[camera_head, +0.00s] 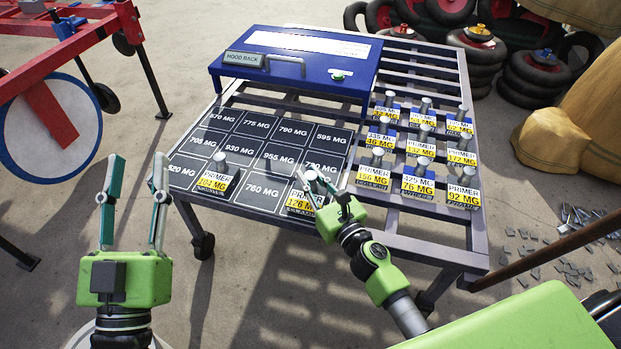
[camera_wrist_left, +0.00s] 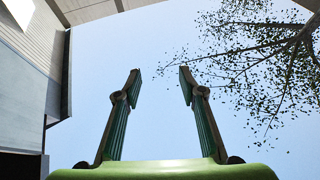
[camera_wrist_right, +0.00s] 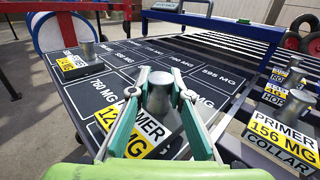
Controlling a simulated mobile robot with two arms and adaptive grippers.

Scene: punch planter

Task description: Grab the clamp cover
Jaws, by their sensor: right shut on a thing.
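My right gripper (camera_head: 320,183) is shut on the metal knob of a primer block labelled 126 MG (camera_head: 301,200). The block is at the front right of the dark grid board (camera_head: 262,193). In the right wrist view the fingers (camera_wrist_right: 160,88) close around the grey knob (camera_wrist_right: 158,98), and the label (camera_wrist_right: 146,130) shows between them. I cannot tell whether the block is lifted. My left gripper (camera_head: 138,172) is open and empty, pointing up left of the cart; its fingers (camera_wrist_left: 161,85) stand apart against the sky. Nothing is marked as a clamp cover.
A blue panel labelled HOOD RACK (camera_head: 290,62) lies across the cart's back. Several primer blocks (camera_head: 420,168) stand on the slats at right. Another block (camera_head: 215,181) sits on the grid at left. Red machinery (camera_head: 60,45) stands at left, and black wheels (camera_head: 545,72) at back right.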

